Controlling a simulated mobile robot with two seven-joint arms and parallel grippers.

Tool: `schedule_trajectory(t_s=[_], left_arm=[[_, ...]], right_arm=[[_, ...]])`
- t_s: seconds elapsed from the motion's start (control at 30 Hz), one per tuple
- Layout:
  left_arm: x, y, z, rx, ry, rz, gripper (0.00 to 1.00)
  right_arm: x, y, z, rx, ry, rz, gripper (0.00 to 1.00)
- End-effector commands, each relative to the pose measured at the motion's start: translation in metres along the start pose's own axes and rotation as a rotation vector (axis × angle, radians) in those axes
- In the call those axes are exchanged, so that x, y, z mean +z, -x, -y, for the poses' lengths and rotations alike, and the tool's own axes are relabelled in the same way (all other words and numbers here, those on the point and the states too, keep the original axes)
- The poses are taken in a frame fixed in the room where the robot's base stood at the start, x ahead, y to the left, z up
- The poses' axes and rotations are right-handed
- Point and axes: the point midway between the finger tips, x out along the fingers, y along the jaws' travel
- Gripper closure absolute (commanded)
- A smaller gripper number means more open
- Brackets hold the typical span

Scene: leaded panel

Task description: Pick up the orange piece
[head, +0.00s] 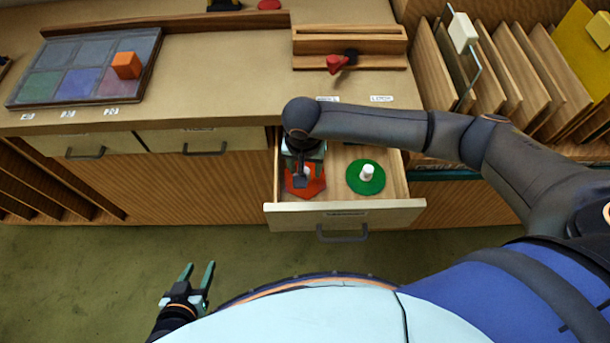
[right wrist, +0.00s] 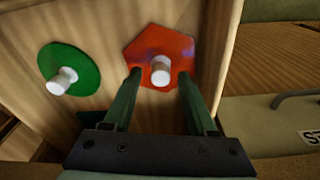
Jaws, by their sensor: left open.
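The orange piece (head: 317,186) is a flat, many-sided red-orange plate in the open drawer, left of a round green piece (head: 363,186). In the right wrist view the orange piece (right wrist: 150,45) has a white knob (right wrist: 160,72) standing up from it. My right gripper (right wrist: 160,74) is open, with one finger on each side of that knob and a gap on both sides. In the head view my right gripper (head: 302,178) reaches down into the drawer and hides the knob. My left gripper (head: 197,272) is open and empty, low in front of the cabinets.
The drawer (head: 395,213) is pulled out below the counter. The green piece (right wrist: 75,72) also has a white knob. A leaded panel (head: 60,84) with an orange cube (head: 126,65) lies at the counter's left. A wooden rack (head: 510,75) stands at the right.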

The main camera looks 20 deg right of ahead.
Motion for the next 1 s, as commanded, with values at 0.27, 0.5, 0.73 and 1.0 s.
schedule_trajectory(t_s=[0.27,0.5,0.73,1.0], left_arm=[[0.0,0.0,0.0,0.0,-0.001,-0.001,0.5],[-0.001,0.0,0.0,0.0,-0.001,-0.001,0.5],[-0.001,0.0,0.0,0.0,-0.001,-0.001,0.5],[-0.004,0.003,0.0,0.0,-0.001,-0.001,0.5]], right_arm=[[0.0,0.0,0.0,0.0,0.0,0.0,0.75],[0.0,0.0,0.0,0.0,0.0,0.0,1.0],[0.0,0.001,0.0,-0.001,0.0,0.0,1.0],[-0.004,0.026,0.001,-0.003,0.0,-0.001,1.0]])
